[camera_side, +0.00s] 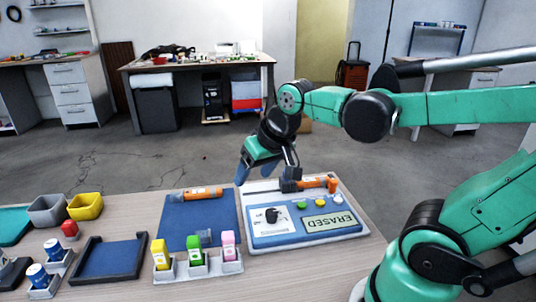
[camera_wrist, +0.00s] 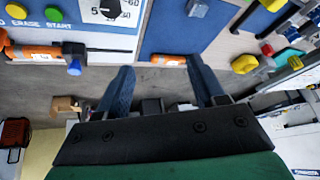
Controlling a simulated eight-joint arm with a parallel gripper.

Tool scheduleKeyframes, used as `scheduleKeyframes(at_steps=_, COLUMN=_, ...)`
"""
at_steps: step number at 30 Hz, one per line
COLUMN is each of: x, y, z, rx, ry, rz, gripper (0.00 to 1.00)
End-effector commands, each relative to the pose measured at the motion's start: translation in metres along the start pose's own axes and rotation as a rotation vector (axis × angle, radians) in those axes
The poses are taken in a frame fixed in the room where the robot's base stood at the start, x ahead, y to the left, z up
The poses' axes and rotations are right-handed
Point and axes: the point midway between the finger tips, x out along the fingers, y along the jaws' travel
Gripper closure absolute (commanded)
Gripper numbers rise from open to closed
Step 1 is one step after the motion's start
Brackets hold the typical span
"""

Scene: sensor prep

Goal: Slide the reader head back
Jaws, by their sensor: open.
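The device (camera_side: 352,226) has a blue panel, a dial, green and yellow buttons and a display reading ERASED. Along its back edge lies an orange cylinder (camera_side: 320,183) with a dark block (camera_side: 291,182) at its left; which part is the reader head I cannot tell. My gripper (camera_side: 262,176) is open above the device's back left corner. In the wrist view my gripper (camera_wrist: 162,75) has its fingers spread, with nothing held between them.
A blue mat (camera_side: 198,222) left of the device carries another orange tool (camera_side: 196,193). Yellow, green and pink pieces (camera_side: 197,250) stand in holders at the front. An empty dark-rimmed tray (camera_side: 108,258) and grey and yellow bins (camera_side: 84,206) are further left.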

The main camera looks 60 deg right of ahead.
Motion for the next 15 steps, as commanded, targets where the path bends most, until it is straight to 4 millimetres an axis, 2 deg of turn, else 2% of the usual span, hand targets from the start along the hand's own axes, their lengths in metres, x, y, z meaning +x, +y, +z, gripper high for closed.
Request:
scheduleKeyframes(at_steps=1, x=0.003, y=0.013, z=-0.014, rx=0.112, ry=-0.038, rz=0.033, gripper=0.37)
scheduleKeyframes(at_steps=6, x=0.018, y=0.059, z=-0.048, rx=0.508, ry=-0.166, rz=0.148, gripper=0.37)
scheduleKeyframes(at_steps=10, x=0.034, y=0.101, z=-0.064, rx=0.799, ry=-0.249, rz=0.239, gripper=0.37)
scheduleKeyframes(at_steps=15, x=0.053, y=0.145, z=-0.069, rx=1.083, ry=-0.323, rz=0.336, gripper=0.37)
